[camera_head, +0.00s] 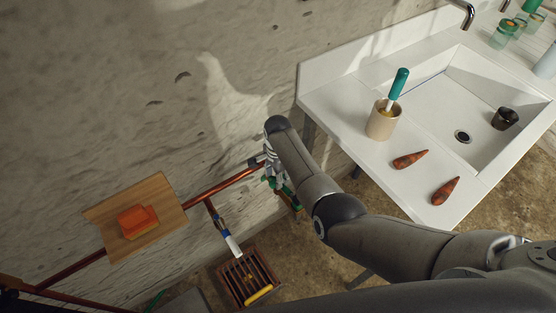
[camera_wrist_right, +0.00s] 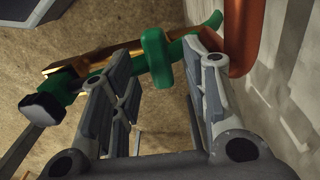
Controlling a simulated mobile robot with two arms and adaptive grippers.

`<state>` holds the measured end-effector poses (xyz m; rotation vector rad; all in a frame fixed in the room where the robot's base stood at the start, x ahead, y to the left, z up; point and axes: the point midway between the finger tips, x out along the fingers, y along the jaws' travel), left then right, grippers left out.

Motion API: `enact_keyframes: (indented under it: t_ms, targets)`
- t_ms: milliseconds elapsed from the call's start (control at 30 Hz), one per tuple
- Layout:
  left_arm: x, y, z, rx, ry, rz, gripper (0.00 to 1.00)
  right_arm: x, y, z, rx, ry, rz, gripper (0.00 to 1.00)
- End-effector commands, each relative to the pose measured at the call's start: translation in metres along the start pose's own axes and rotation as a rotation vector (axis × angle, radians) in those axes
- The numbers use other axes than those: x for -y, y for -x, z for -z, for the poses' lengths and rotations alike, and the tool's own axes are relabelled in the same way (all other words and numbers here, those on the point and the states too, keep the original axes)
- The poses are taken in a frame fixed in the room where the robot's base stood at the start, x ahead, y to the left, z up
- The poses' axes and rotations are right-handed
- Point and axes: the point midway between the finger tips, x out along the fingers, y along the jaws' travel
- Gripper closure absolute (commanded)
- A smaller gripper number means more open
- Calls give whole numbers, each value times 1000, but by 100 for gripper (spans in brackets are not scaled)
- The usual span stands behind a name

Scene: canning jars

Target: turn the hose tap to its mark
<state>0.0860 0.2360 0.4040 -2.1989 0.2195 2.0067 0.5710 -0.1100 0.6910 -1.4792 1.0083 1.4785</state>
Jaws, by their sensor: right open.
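The green hose tap (camera_wrist_right: 155,57) shows in the wrist view at the copper pipe by the wall, with its upright green handle between the fingertips. My right gripper (camera_wrist_right: 163,68) is open around the handle, with a gap seen on the left side; contact on the right is hard to tell. In the head view my right gripper (camera_head: 274,174) is beside the wall, left of the sink, and mostly hides the tap. Bits of green (camera_head: 286,189) show below it. I cannot make out the mark. My left gripper is not in view.
A copper pipe (camera_head: 228,182) runs along the wall past a wooden board (camera_head: 108,226) with an orange sponge (camera_head: 137,221).

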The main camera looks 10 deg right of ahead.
Motion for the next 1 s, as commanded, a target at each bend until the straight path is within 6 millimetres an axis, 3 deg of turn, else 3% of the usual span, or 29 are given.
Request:
enact_keyframes:
  t_ms: [533,700,1000]
  targets:
    - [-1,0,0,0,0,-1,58,0,85,0,0,0,2,58]
    - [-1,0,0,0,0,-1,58,-1,96,0,0,-1,0,58]
    - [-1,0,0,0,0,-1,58,-1,98,0,0,-1,-1,58]
